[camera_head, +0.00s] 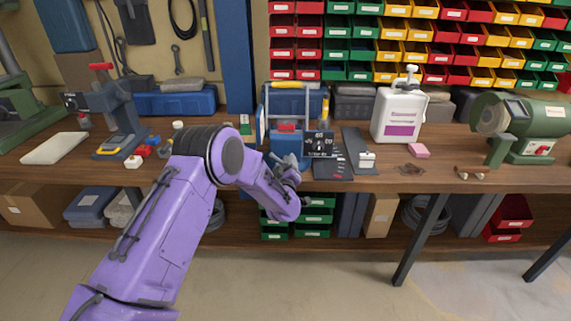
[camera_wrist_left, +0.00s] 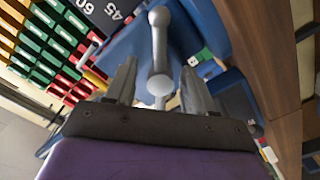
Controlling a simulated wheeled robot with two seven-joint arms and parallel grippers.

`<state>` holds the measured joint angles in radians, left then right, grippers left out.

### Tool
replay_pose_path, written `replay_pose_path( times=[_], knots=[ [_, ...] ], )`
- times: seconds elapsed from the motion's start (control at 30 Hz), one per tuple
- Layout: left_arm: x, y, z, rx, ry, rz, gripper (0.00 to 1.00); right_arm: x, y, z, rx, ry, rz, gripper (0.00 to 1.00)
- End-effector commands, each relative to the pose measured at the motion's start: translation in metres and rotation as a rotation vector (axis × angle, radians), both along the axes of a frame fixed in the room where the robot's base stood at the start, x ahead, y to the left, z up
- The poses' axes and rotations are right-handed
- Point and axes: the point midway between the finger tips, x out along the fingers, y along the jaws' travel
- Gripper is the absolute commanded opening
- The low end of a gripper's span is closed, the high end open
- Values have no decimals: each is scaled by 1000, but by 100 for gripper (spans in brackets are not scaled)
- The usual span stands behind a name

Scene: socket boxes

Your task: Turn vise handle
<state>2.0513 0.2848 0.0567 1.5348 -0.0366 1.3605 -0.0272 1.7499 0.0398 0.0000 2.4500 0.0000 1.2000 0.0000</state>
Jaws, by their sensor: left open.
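The blue vise stands at the bench's front edge, mostly behind my gripper in the head view. In the left wrist view its blue body (camera_wrist_left: 125,45) fills the upper middle. Its grey metal handle (camera_wrist_left: 160,50), a bar with rounded ends, points toward the wrist camera. My left gripper (camera_wrist_left: 160,88) is open, with one finger on each side of the handle and visible gaps between. In the head view my left gripper (camera_head: 287,168) is at the vise's front, small and partly hidden by my wrist. My right gripper is not in view.
A black panel with white numbers (camera_head: 320,144) is right of the vise. A white jug (camera_head: 399,113), a pink block (camera_head: 418,150) and a green bench grinder (camera_head: 525,125) stand farther right. A drill-press-like tool (camera_head: 118,110) is at left. Green bins (camera_head: 315,216) sit on the shelf below.

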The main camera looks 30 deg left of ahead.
Motion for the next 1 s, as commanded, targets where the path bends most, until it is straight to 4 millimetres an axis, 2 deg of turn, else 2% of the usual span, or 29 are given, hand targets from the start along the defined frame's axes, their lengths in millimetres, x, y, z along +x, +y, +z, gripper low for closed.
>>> replay_pose_path(
  times=[0.27,0.4,0.43,0.77,1.0],
  knots=[
    [2,1,-1,0,2,-1,54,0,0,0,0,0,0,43],
    [2,1,-1,0,2,-1,8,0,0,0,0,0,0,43],
    [2,1,-1,0,2,-1,0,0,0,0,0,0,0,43],
    [2,1,-2,-31,-16,-1,0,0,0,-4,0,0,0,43],
    [2,1,-4,-149,-90,0,0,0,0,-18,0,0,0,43]
  ],
)
